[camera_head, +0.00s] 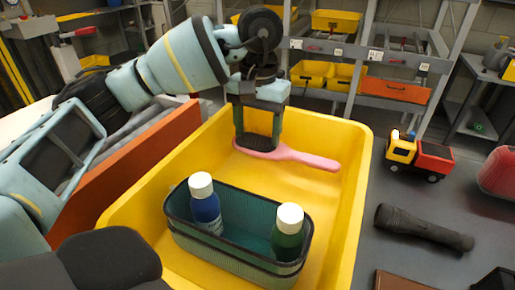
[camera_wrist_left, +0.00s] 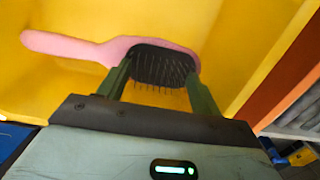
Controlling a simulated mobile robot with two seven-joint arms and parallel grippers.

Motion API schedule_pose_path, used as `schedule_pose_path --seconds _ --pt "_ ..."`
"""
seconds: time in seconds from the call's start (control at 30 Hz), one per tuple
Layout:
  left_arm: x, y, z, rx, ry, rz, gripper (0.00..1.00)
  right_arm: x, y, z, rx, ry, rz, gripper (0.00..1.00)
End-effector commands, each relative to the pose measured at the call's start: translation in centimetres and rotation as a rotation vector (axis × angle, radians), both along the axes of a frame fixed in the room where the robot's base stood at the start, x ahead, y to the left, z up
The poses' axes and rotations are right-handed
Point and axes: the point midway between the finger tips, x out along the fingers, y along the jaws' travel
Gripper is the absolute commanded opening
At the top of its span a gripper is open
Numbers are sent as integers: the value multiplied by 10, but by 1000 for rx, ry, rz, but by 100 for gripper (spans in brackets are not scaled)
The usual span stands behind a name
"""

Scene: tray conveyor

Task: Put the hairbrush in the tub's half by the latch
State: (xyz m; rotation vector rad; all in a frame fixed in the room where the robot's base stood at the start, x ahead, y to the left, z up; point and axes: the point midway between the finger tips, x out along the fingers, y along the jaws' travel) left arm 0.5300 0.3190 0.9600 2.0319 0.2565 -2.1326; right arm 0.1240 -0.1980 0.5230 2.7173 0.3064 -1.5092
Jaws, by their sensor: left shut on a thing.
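The pink hairbrush (camera_head: 302,157) is in my left gripper (camera_head: 258,143), over the far part of the large yellow tub (camera_head: 350,190). The fingers hold it by the head; its handle points right in the head view. The left wrist view shows the dark bristle pad (camera_wrist_left: 160,66) between the fingers and the pink handle (camera_wrist_left: 72,46) to the left. Whether the brush touches the tub floor is hard to tell. I cannot make out a latch. My right gripper is not in view.
A teal basket (camera_head: 240,262) stands in the tub's near part with a blue bottle (camera_head: 205,210) and a green bottle (camera_head: 287,238), both white-capped. A toy truck (camera_head: 420,157) and black flashlight (camera_head: 424,228) lie to the right. An orange panel (camera_head: 130,175) runs along the left.

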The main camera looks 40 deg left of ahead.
Motion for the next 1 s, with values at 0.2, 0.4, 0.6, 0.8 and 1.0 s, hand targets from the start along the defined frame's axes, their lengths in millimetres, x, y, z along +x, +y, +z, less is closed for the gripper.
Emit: schedule_pose_path --seconds 0.2,0.4,0.6,0.8,1.0 --pt "-1 1 -33 2 4 1 42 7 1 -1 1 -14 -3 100" --pt "0 0 -49 0 2 0 42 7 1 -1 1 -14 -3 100" --pt "0 0 -49 1 1 0 42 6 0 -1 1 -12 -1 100" --pt "0 0 -52 1 2 1 67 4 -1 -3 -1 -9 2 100" --pt "0 0 -51 1 1 1 86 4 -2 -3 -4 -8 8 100"
